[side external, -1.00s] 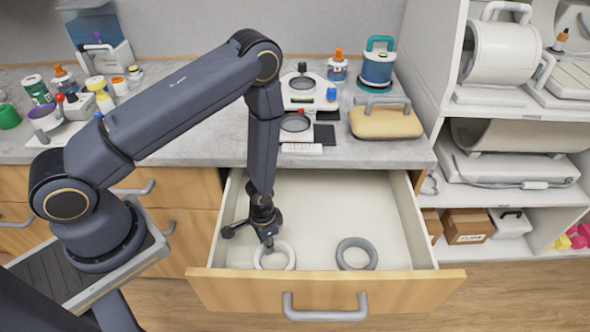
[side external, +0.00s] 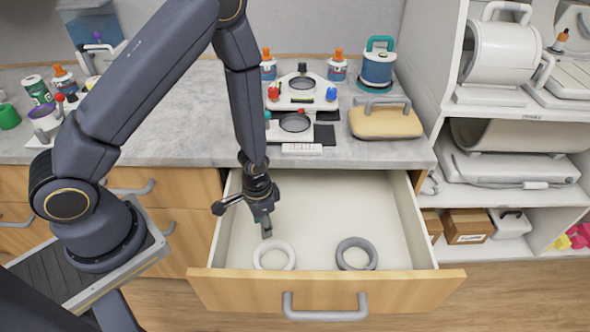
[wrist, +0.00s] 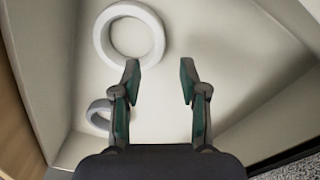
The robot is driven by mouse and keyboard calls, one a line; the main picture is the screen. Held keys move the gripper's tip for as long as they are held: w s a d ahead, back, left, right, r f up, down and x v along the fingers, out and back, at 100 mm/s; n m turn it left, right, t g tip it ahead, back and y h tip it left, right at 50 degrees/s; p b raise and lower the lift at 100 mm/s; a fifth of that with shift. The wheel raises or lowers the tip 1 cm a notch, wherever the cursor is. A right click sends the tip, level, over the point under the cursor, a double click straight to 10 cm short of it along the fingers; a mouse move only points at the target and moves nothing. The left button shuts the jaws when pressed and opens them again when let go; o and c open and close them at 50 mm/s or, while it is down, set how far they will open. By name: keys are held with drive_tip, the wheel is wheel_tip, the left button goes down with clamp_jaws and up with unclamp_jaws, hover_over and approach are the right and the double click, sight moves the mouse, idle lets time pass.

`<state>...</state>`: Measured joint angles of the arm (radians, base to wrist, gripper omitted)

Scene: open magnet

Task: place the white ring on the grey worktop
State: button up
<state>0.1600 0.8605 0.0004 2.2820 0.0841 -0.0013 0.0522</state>
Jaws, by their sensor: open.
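The white ring (side external: 274,255) lies flat in the open drawer near its front left. In the wrist view the white ring (wrist: 129,34) is ahead of my fingertips, a little left of the gap. My gripper (side external: 266,228) is open and empty above the drawer, behind and over the white ring. In the wrist view my gripper (wrist: 160,75) has its two fingers spread with nothing between them. The grey worktop (side external: 200,130) is above and behind the drawer, with a bare stretch at its middle left.
A grey ring (side external: 356,254) lies in the drawer (side external: 325,215) to the right of the white ring. On the worktop stand a white instrument (side external: 303,92), a tan-topped case (side external: 385,122), a teal-lidded container (side external: 378,68) and several bottles. The drawer walls surround my gripper.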

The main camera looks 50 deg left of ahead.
drive_tip(key=s+a+r+n+t, duration=0.1)
drive_tip(key=a+r+t, duration=0.1)
drive_tip(key=r, duration=1.3)
drive_tip(key=s+a+r+n+t, duration=0.1)
drive_tip(key=r+t, duration=0.1)
drive_tip(key=r, duration=1.3)
drive_tip(key=shift+s+a+r, duration=0.2)
drive_tip(key=shift+a, duration=0.15)
drive_tip(key=shift+o, duration=0.5)
drive_tip(key=s+r+n+t, duration=0.1)
drive_tip(key=s+r, duration=0.5)
drive_tip(key=shift+a+t, duration=0.3)
drive_tip(key=shift+a, duration=0.15)
drive_tip(key=shift+s, duration=0.1)
